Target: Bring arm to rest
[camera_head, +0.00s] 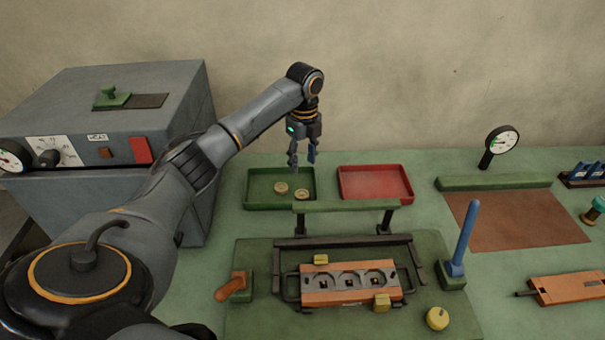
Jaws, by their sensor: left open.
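My left arm reaches in from the left. My left gripper (302,155) points down, open and empty, above the right side of the green tray (262,174) at the back of the bench. Two small round tan pieces (281,187) lie in that tray below the gripper, which looks apart from them. My right gripper does not show.
A red tray (374,182) looks empty. In front, a fixture with an orange block (352,298) stands on a green plate, with a green crossbar (346,206) behind it. A blue lever (464,238) rises at right. A grey heater box (110,120) stands left. A dial gauge (502,139) stands back right.

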